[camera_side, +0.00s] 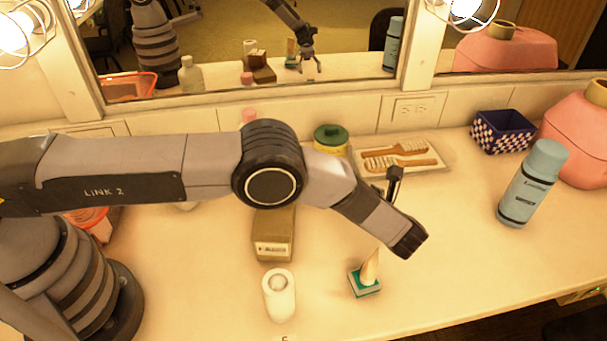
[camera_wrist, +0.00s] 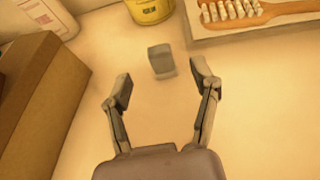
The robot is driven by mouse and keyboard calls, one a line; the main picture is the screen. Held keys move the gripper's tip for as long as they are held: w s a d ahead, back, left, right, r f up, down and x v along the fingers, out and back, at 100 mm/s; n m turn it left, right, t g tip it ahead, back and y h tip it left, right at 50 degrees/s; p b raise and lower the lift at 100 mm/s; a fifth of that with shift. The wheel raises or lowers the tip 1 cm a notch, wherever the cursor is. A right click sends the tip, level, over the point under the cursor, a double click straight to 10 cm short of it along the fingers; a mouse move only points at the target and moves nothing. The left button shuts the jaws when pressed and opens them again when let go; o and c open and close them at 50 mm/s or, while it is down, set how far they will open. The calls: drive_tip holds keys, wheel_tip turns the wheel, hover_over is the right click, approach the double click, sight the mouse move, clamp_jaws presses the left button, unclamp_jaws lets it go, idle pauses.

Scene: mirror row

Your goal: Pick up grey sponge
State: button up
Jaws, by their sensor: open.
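The grey sponge (camera_wrist: 161,60) is a small grey block on the pale counter in the wrist view. It lies just beyond my open fingertips, roughly centred between them, and nothing touches it. My gripper (camera_wrist: 164,85) is open and empty, with one finger on each side of the picture. In the side view my arm hides the sponge and most of my gripper.
A brown box (camera_side: 273,236) stands left of the sponge. A yellow tin with a green lid (camera_side: 330,138) and a tray with brushes (camera_side: 435,157) are behind it. A white roll (camera_side: 279,294), a teal-based object (camera_side: 365,284) and a blue bottle (camera_side: 532,184) stand on the counter. A mirror is behind.

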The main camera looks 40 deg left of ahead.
drive_tip(key=shift+x, duration=3.05)
drive_tip(key=c, duration=1)
drive_tip(key=shift+c, duration=0.2)
